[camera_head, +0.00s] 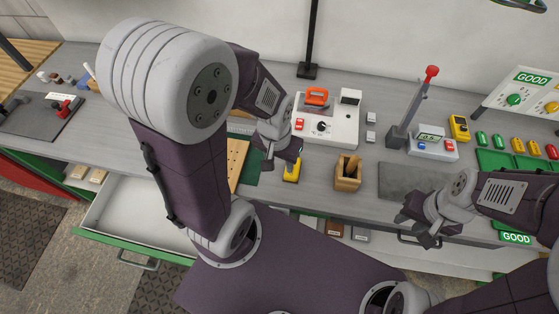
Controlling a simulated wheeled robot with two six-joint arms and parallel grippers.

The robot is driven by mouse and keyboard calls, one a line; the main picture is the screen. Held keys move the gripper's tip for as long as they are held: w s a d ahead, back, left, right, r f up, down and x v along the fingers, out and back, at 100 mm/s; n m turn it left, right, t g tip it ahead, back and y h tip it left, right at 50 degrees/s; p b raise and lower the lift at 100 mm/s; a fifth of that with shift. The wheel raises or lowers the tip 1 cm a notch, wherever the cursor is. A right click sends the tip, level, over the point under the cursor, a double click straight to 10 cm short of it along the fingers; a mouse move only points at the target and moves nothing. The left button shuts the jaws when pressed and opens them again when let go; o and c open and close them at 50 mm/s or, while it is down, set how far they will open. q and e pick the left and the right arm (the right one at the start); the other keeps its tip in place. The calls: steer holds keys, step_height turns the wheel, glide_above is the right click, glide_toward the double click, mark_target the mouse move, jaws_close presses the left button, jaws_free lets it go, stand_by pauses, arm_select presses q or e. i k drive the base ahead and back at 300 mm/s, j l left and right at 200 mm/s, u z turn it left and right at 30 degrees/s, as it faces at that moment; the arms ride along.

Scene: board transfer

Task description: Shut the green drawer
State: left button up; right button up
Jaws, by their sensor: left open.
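The green drawer (125,244) is pulled out below the left part of the workbench. Its white inside (135,205) looks empty where it shows, and its green front has a grey bar handle (138,262). My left arm hides the drawer's right end. My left gripper (279,163) is open above the bench, right of the drawer and apart from it, close to a yellow item. My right gripper (425,232) hangs near the bench's front edge at the right, far from the drawer; its finger gap is unclear.
The grey workbench (335,195) carries a wooden box (348,172), a yellow item (291,173), a white test unit (325,120) and a red-handled lever press (410,115). Small boxes (334,228) sit below its front edge. Floor in front of the drawer looks clear.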

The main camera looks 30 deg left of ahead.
mark_target(128, 213)
steer(key=u, duration=0.45)
steer(key=k+u, duration=0.1)
steer(key=u, duration=1.2)
steer(key=j+u, duration=0.1)
steer(key=u, duration=0.3)
steer(key=k+j+u, duration=0.1)
steer(key=u, duration=0.8)
steer(key=k, duration=0.4)
steer(key=i+j+z, duration=0.5)
steer(key=j+z, duration=0.25)
steer(key=j, duration=0.2)
steer(key=i+j+z, duration=0.25)
steer(key=k+j, duration=0.1)
